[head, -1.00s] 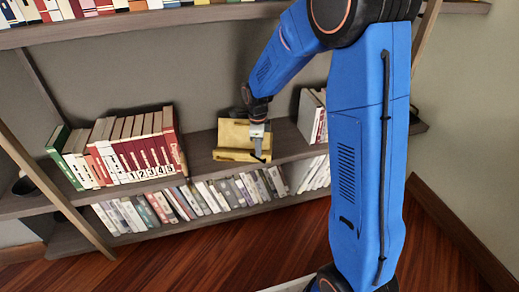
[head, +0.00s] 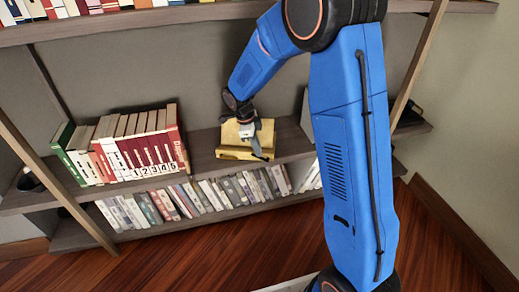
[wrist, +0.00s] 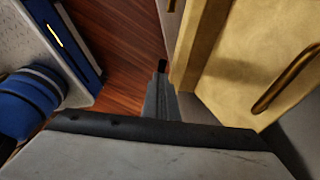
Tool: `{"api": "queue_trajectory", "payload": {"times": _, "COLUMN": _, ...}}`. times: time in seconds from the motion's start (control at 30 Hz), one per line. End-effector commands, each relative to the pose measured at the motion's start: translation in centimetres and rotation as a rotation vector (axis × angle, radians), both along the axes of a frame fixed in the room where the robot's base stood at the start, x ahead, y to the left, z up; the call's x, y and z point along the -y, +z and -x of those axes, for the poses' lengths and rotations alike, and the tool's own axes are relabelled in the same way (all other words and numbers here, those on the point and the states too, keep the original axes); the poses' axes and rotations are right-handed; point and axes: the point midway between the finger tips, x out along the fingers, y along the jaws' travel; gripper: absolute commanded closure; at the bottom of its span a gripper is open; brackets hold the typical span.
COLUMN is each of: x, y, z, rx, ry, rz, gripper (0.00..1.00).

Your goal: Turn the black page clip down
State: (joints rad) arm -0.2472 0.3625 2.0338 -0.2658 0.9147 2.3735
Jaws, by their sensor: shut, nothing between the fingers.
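A yellow-gold book stand (head: 232,140) with a front ledge is on the middle shelf. Its gold face (wrist: 225,60) fills the right of the wrist view, with a curved brass-coloured piece (wrist: 287,80) on it. My gripper (head: 260,151) is at the stand's right front. In the wrist view, my gripper (wrist: 161,78) is shut and empty, its narrow fingers pointing away just left of the stand's face. A small dark piece shows at the fingertips; I cannot tell whether it is the black page clip or part of the fingers. The clip is not clearly visible elsewhere.
Books numbered on their spines (head: 150,150) stand left of the stand. More books (head: 215,190) fill the shelf below. Other books are partly hidden behind my arm at right. Wooden floor (head: 200,250) is clear in front of the shelves.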

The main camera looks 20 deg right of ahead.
Motion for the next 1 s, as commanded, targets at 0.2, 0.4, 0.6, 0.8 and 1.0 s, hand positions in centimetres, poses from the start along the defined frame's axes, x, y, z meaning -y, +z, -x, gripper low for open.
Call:
{"api": "queue_trajectory", "payload": {"times": 0.2, "x": -0.9, "y": -0.8, "z": -0.4, "rx": -0.011, "ry": 0.002, "rz": 0.024, "gripper": 1.00}}
{"api": "queue_trajectory", "payload": {"times": 0.4, "x": -1.5, "y": -1.5, "z": -0.6, "rx": -0.011, "ry": 0.001, "rz": 0.024, "gripper": 1.00}}
{"api": "queue_trajectory", "payload": {"times": 0.6, "x": -1.9, "y": -2.0, "z": -0.7, "rx": -0.010, "ry": 0.000, "rz": 0.023, "gripper": 1.00}}
{"api": "queue_trajectory", "payload": {"times": 0.8, "x": -2.0, "y": -2.3, "z": -0.8, "rx": -0.010, "ry": 0.000, "rz": 0.023, "gripper": 1.00}}
{"api": "queue_trajectory", "payload": {"times": 1.0, "x": -2.1, "y": -2.3, "z": -0.8, "rx": -0.010, "ry": 0.000, "rz": 0.022, "gripper": 1.00}}
